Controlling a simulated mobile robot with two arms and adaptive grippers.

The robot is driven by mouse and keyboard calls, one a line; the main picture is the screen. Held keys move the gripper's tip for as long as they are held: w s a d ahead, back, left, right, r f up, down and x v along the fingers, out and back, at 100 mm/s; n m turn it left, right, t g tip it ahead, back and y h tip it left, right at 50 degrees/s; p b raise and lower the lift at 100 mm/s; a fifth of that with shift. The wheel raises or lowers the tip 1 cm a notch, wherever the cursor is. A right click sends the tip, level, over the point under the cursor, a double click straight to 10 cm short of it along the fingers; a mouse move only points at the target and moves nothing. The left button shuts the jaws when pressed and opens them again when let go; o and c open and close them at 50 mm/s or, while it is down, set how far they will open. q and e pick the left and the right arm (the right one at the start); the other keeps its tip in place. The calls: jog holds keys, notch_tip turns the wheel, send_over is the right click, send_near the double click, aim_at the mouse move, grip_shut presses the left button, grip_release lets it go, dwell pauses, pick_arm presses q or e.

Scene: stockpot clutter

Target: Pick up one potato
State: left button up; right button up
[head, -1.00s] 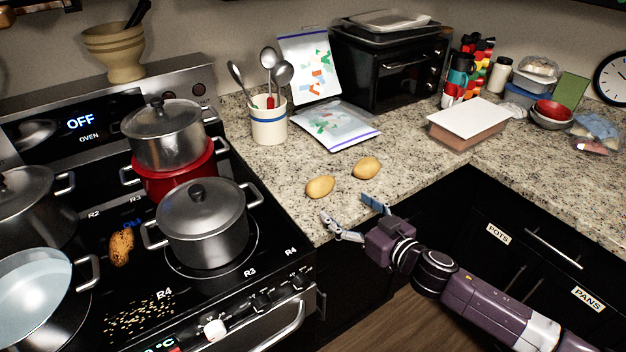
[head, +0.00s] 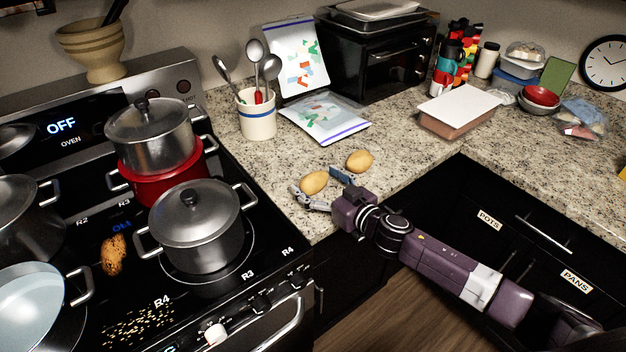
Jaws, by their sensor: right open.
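Two yellow potatoes lie on the speckled counter: a nearer left potato (head: 314,182) and a farther right potato (head: 359,161). My right gripper (head: 318,185) is open at the counter's front edge. Its fingers are spread on either side of the left potato, one at its lower left and one at its right. I cannot tell whether they touch it. The right potato lies just beyond the right finger. My left gripper is not in view.
The stove on the left holds a grey lidded pot (head: 201,228), a red pot (head: 163,184) with a steel pot on it, and a brown lump (head: 113,255). A utensil crock (head: 257,114), plastic bags (head: 325,119) and a lidded tray (head: 459,110) stand behind the potatoes.

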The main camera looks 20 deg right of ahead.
jog(key=shift+w+a+f, duration=0.1)
jog(key=shift+w+a, duration=0.1)
jog(key=shift+w, duration=0.35)
jog(key=c, duration=1.3)
